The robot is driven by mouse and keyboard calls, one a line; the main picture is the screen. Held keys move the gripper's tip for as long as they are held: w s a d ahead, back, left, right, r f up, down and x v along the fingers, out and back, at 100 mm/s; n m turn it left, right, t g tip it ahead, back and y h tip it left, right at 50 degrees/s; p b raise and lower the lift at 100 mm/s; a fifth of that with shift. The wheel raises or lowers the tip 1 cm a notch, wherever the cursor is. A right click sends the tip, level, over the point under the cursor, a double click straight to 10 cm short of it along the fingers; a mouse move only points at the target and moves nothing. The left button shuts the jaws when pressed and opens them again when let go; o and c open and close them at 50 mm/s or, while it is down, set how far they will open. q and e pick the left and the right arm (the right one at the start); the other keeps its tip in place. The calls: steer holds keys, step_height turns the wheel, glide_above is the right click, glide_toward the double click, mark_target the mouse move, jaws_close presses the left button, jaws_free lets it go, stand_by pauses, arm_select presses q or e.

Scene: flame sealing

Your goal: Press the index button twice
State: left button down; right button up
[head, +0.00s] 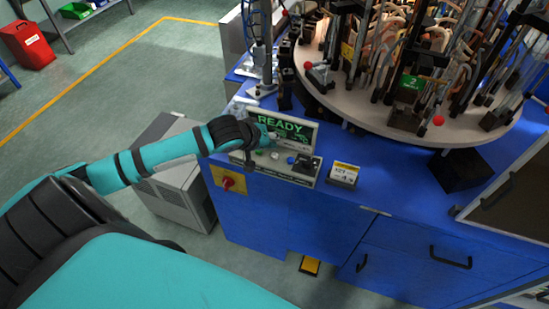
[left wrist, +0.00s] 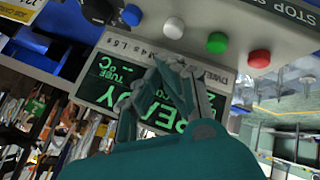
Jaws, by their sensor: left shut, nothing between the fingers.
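The control panel (head: 300,178) sits on the front edge of the blue machine, with a row of small buttons below a green-lit READY display (head: 296,128). In the left wrist view the panel is upside down and shows a red button (left wrist: 259,58), a green button (left wrist: 217,42), a white button (left wrist: 173,28) and a blue button (left wrist: 135,14). I cannot read which is the index button. My left gripper (head: 271,138) is shut and empty in front of the display; its fingertips (left wrist: 174,64) appear close to the white button, apart from it. My right gripper is out of view.
A round turntable (head: 345,105) with several fixtures stands behind the panel. A grey cabinet (head: 175,185) stands left below my left arm.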

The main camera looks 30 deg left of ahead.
mark_target(274, 156)
arm_select(q)
steer(key=shift+f, duration=0.65)
stand_by(0.7)
steer(key=shift+f, duration=0.15)
steer(key=shift+f, duration=0.2)
